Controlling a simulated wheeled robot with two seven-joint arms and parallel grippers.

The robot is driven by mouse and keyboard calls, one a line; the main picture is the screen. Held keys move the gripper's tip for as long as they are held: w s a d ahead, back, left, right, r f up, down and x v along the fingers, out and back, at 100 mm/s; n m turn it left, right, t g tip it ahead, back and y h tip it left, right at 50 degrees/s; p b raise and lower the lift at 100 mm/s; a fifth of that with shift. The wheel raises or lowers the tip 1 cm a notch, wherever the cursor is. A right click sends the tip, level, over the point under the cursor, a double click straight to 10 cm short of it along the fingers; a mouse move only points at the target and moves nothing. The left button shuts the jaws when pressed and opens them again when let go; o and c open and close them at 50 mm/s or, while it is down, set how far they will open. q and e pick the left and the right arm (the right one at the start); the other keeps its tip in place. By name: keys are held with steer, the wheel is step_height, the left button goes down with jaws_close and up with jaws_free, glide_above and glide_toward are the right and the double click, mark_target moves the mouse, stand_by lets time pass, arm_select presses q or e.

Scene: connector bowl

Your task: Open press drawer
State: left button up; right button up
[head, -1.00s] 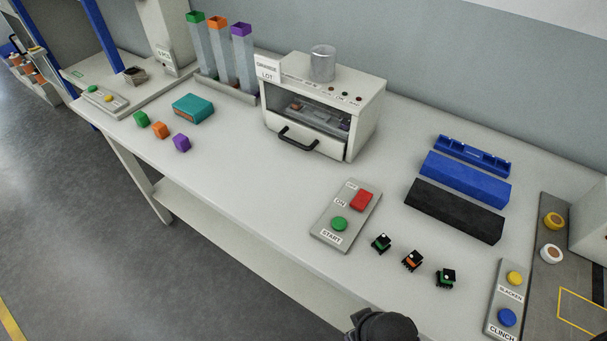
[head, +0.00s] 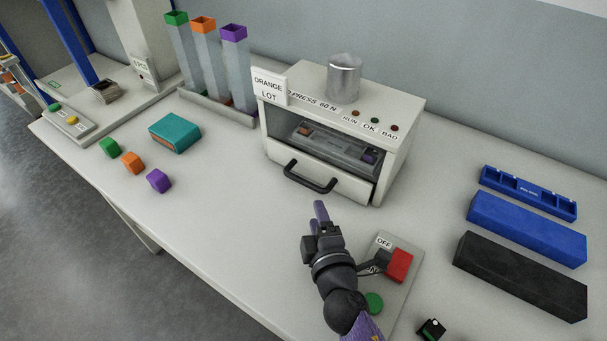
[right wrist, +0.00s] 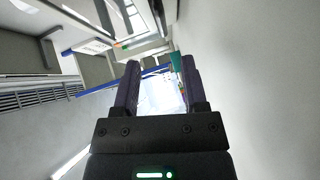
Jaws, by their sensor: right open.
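The press (head: 395,122) is a white box on the bench, labelled "PRESS 60 N" with an "ORANGE LOT" sign. Its drawer (head: 345,189) has a white front with a black bar handle (head: 310,178), below a dark opening where a grey fixture with coloured parts shows. The drawer front looks close against the press body. My right gripper (head: 320,212) is in front of the handle, nearer to me and apart from it. In the right wrist view its two purple fingers (right wrist: 160,78) are spread with nothing between them. My left gripper is not in view.
A control box with a red OFF button (head: 398,266) and a green button (head: 374,302) lies beside my right arm. Blue (head: 528,225) and black (head: 520,275) blocks lie at right. A teal box (head: 175,132) and small coloured cubes lie left.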

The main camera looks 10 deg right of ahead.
mark_target(304, 185)
steer(key=shift+w+a+f+n, duration=0.15)
steer(key=shift+a+f+n, duration=0.1)
steer(key=shift+n, duration=0.05)
steer(key=shift+w+r, duration=0.1)
steer(key=shift+w, duration=0.15)
steer(key=w, duration=0.3)
steer(key=w+f, duration=0.1)
steer(key=w, duration=0.2)
steer(key=w+b, duration=0.1)
steer(key=w, duration=0.2)
steer(key=shift+f, duration=0.15)
steer(key=shift+s, duration=0.1)
jaws_close()
stand_by(0.6)
